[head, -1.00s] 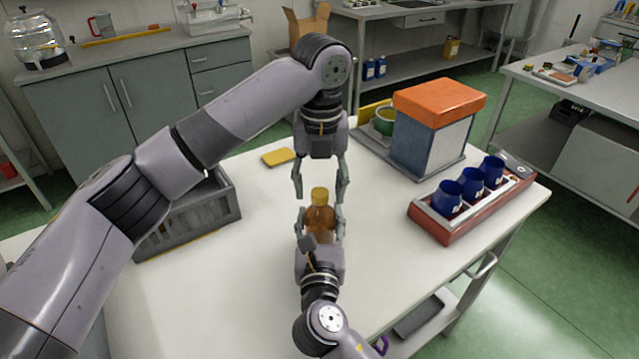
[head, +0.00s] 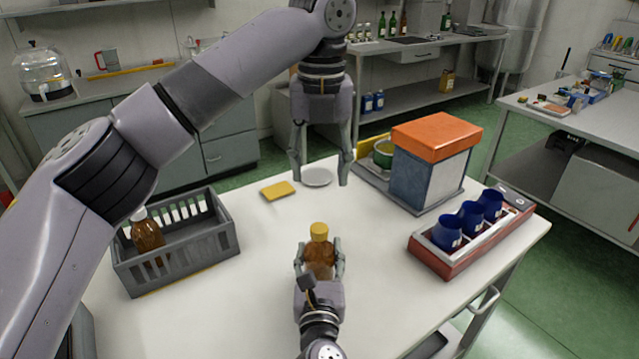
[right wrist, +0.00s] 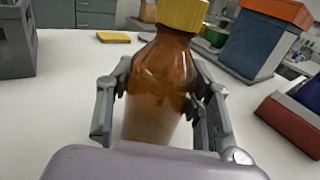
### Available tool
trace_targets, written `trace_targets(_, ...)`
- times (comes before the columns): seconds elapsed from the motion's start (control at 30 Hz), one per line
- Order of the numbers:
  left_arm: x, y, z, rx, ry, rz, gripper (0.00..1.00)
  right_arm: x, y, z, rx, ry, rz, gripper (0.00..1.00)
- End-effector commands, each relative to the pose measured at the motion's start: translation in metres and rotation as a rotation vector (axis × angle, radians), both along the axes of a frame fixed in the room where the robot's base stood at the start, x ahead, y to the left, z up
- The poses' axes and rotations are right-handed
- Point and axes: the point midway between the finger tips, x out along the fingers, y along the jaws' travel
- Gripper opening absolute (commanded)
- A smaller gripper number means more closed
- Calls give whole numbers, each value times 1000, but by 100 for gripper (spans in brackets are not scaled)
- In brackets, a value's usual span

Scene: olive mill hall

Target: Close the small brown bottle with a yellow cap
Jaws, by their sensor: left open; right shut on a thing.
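The small brown bottle (head: 320,262) stands upright on the white table, with a yellow cap (head: 319,231) sitting on its mouth. In the right wrist view the bottle (right wrist: 160,85) fills the middle, and the yellow cap (right wrist: 181,14) is cut off by the top edge. My right gripper (head: 320,256) is shut around the bottle's body from the near side. My left gripper (head: 322,184) is open and empty, pointing down above and beyond the bottle, clear of the cap. I cannot tell how tightly the cap sits.
A grey crate (head: 190,262) at left holds another brown bottle (head: 147,236) with a pale top. A yellow sponge-like block (head: 277,191) and a white plate (head: 316,177) lie at the back. A blue box with an orange lid (head: 432,165) and a red tray (head: 462,262) with blue cups stand right.

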Motion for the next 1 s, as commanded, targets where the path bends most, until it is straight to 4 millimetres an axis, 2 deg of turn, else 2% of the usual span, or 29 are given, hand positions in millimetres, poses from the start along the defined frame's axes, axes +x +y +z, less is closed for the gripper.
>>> trace_targets(0.3, 0, 0, 3, -1, 1, 0, 49, 0, 0, 0, 0, 1, 0, 0)
trace_targets(0.33, 0, 0, 3, -1, 1, 0, 49, 0, 0, 0, 0, 1, 0, 48)
trace_targets(0.67, 0, 0, 3, -1, 0, 0, 49, 0, 0, 0, 0, 0, 0, 70)
trace_targets(1.0, 0, 0, 3, -1, 0, 0, 49, -2, 0, 0, 0, 0, 0, 71)
